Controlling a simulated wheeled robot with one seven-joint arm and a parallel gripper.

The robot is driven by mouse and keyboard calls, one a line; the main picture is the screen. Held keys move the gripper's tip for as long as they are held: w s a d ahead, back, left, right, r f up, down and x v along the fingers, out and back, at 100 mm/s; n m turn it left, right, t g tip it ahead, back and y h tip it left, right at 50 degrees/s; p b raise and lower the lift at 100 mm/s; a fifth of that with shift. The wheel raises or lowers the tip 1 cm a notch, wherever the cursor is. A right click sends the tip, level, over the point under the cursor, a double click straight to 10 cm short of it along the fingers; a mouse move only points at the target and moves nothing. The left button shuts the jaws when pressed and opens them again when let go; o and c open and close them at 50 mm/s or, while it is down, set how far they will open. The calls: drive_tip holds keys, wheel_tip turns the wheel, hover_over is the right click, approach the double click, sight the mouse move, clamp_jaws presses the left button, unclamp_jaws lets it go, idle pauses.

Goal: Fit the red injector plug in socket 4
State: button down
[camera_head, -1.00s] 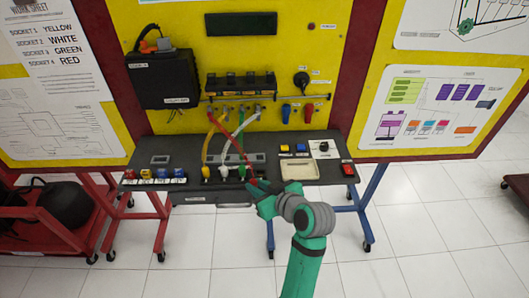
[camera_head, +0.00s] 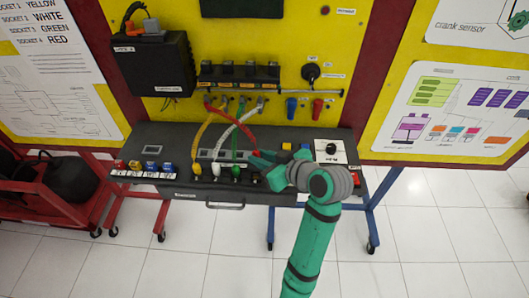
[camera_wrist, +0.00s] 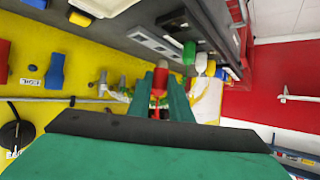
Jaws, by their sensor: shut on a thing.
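My gripper (camera_head: 258,160) is shut on the red injector plug (camera_wrist: 160,78), which sits between the green fingers in the wrist view. The red cable (camera_head: 251,137) runs from the plug up to the rail. The yellow plug (camera_head: 196,168), white plug (camera_head: 216,169) and green plug (camera_head: 235,172) stand in a row on the dark desk. In the wrist view the green plug (camera_wrist: 189,51) and white plug (camera_wrist: 201,63) show beyond the red one. The red plug is apart from the desk. Socket 4, right of the green plug, is mostly hidden by my gripper in the head view.
The dark desk (camera_head: 160,137) carries several coloured buttons at its left. Yellow, white and green cables hang close to my gripper. Blue and red connectors hang on the yellow board (camera_head: 150,105).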

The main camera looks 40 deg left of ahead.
sight(259, 179)
drive_tip(key=shift+s+f, duration=0.35)
drive_tip(key=shift+s+a+f, duration=0.15)
drive_tip(key=shift+f, duration=0.25)
drive_tip(key=shift+s+a+f, duration=0.1)
drive_tip(key=shift+f, duration=0.25)
drive_tip(key=shift+w+d+f, duration=0.15)
drive_tip(key=shift+f, duration=1.15)
drive_tip(key=shift+d, duration=0.15)
drive_tip(key=shift+f, duration=0.85)
drive_tip(key=c, duration=1.8)
unclamp_jaws()
drive_tip(key=shift+c, duration=0.2)
